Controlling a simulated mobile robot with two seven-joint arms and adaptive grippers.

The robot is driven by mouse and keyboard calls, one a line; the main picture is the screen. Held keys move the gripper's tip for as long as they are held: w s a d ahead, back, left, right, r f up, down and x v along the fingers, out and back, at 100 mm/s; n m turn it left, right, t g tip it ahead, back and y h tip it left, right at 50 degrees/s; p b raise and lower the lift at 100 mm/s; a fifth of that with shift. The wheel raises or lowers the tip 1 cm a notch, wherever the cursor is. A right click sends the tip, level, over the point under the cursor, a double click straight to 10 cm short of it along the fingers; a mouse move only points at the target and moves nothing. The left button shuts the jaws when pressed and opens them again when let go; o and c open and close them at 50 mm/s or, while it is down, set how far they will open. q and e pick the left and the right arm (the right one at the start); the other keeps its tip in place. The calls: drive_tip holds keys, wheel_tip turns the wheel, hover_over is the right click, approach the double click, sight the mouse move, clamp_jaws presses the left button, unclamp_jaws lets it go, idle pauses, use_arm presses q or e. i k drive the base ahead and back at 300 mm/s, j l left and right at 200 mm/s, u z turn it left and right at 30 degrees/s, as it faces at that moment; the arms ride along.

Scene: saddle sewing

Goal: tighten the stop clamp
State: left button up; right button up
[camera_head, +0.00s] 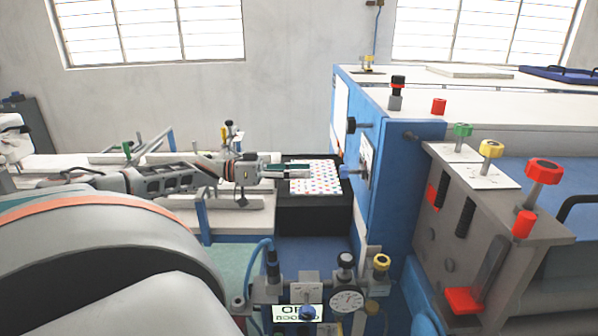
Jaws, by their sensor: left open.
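My left gripper (305,170) reaches in from the left, its fingers open and pointing right. It is over or in front of a dark box with a colourful dotted top (318,187). A small blue knob (346,173) on the blue machine's side lies a short gap to the right of the fingertips. A black knob (352,125) sits higher on that side. I cannot tell which of these fittings is the stop clamp. Nothing shows between the fingers. My right gripper is not in view.
The blue machine (388,190) fills the right, with a grey block (480,235) carrying red, yellow and green knobs. A gauge (347,301) and valves stand at front centre. White rails (80,165) lie behind my arm. Open air separates fingertips and machine.

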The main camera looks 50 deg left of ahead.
sight(350, 125)
drive_tip(key=k, duration=1)
